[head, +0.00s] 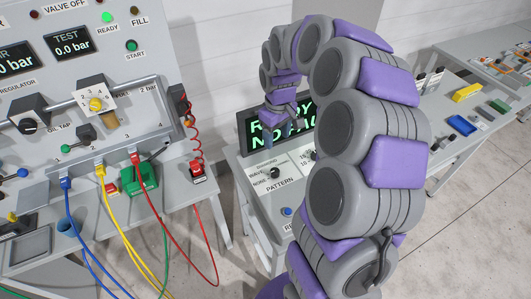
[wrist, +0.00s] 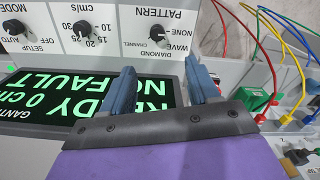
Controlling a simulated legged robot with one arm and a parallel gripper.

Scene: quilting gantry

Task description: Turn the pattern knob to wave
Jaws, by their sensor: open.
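In the wrist view the knob (wrist: 158,33) appears upside down, ringed by the labels NONE, WAVE, DIAMOND and CHANNEL. I cannot tell for sure which label its pointer faces. My gripper (wrist: 159,67) is open and empty, its two blue fingers spread apart. In the wrist picture the knob shows past the fingertips, roughly between them, and nothing touches it. In the head view my gripper (head: 281,118) hangs in front of the display, above and behind the knob.
A green-lettered display (wrist: 60,100) reads READY and NO FAULT. A speed knob (wrist: 82,30) and a mode knob (wrist: 14,27) sit beside the pattern knob. At left stands a test bench (head: 105,130) with coloured hoses. A blue button (head: 287,211) is below the knob.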

